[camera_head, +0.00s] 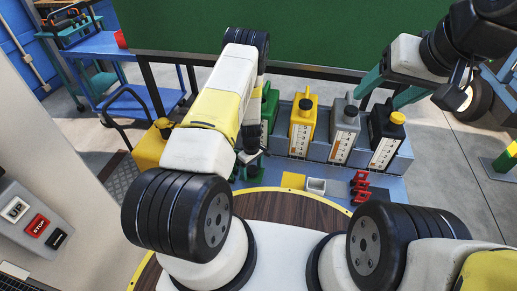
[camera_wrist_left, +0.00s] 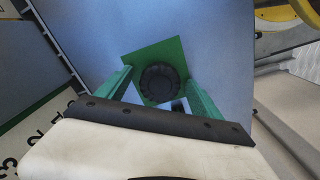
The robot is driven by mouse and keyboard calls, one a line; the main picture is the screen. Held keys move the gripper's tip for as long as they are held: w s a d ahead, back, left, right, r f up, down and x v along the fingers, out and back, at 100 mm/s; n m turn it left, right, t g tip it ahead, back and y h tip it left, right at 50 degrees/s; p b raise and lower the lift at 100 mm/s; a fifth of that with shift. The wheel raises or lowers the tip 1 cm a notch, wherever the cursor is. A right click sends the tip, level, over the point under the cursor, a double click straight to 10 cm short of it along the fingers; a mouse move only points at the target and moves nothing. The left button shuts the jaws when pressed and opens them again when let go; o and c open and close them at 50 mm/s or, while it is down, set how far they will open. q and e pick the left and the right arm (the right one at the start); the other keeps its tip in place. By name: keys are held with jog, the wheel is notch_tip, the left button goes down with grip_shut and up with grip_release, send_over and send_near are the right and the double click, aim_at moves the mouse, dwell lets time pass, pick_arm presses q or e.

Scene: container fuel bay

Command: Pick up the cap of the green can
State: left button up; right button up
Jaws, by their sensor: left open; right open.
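A round black cap (camera_wrist_left: 158,82) lies on a flat green square (camera_wrist_left: 138,62) in the left wrist view. My left gripper (camera_head: 249,163) is open above the cap. Its two green fingers show on either side of the cap in that view, and I cannot tell whether they touch it. The green can (camera_head: 269,110) stands at the left end of the can row, mostly hidden behind my left arm in the head view. A white label (camera_wrist_left: 22,135) with figures shows at the left of the wrist view. My right gripper (camera_head: 388,97) is open and empty at the upper right.
A yellow can (camera_head: 302,126), a grey can (camera_head: 344,133) and a black can (camera_head: 385,138) with a yellow cap stand beside the green can. A yellow square (camera_head: 293,181), a white box (camera_head: 316,186) and a red item (camera_head: 360,187) are in front. A yellow container (camera_head: 150,149) is at left.

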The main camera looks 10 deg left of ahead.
pick_arm(q)
jog(key=shift+f, duration=0.1)
jog(key=shift+c, duration=0.3)
jog(key=c, duration=1.4)
